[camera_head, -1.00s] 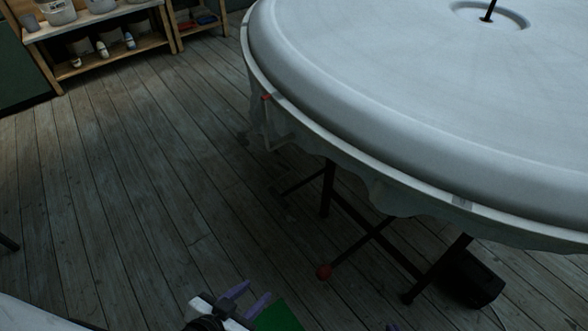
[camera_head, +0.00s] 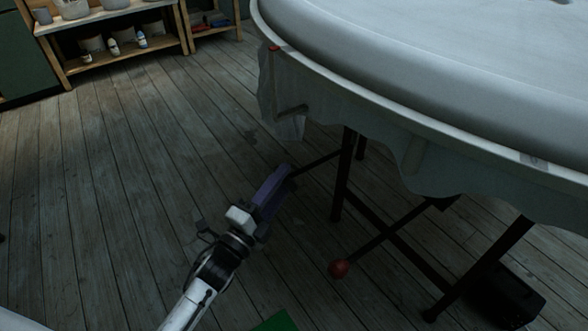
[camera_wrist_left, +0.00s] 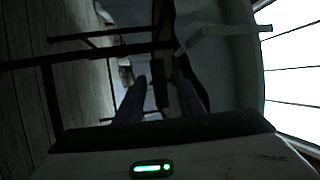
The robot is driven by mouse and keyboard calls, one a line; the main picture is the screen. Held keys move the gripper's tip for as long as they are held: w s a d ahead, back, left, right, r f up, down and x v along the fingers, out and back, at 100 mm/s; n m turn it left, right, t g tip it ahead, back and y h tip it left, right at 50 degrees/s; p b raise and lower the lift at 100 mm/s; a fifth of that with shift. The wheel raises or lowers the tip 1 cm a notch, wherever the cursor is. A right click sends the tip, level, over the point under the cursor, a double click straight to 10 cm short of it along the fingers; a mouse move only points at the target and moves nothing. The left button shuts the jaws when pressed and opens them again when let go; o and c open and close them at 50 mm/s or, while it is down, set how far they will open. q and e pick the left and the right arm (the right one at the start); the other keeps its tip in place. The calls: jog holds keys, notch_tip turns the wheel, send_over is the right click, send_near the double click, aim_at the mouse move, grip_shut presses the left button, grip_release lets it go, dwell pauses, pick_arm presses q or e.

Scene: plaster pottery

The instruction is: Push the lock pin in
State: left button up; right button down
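A large round pale wheel table (camera_head: 420,60) fills the upper right of the head view. A small red-tipped part (camera_head: 274,48) sits at its left rim. A short dark rod (camera_head: 292,109) sticks out at the pale cloth skirt below it; I cannot tell which of these is the lock pin. My left gripper (camera_head: 284,176), with purple fingers, is below and slightly left of the rod, apart from it. In the left wrist view its two fingers (camera_wrist_left: 160,95) stand apart, with a dark part seen between them; I see nothing held. My right gripper is not in view.
Dark table legs (camera_head: 345,175) and a bar ending in a red ball (camera_head: 339,269) stand right of my left gripper. A black box (camera_head: 505,295) is under the table. A wooden shelf (camera_head: 120,60) stands far left. The plank floor on the left is clear.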

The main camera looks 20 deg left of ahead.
pick_arm(q)
jog(key=x, duration=0.5)
jog(key=shift+w+b, duration=0.1)
jog(key=shift+b, duration=0.25)
grip_shut()
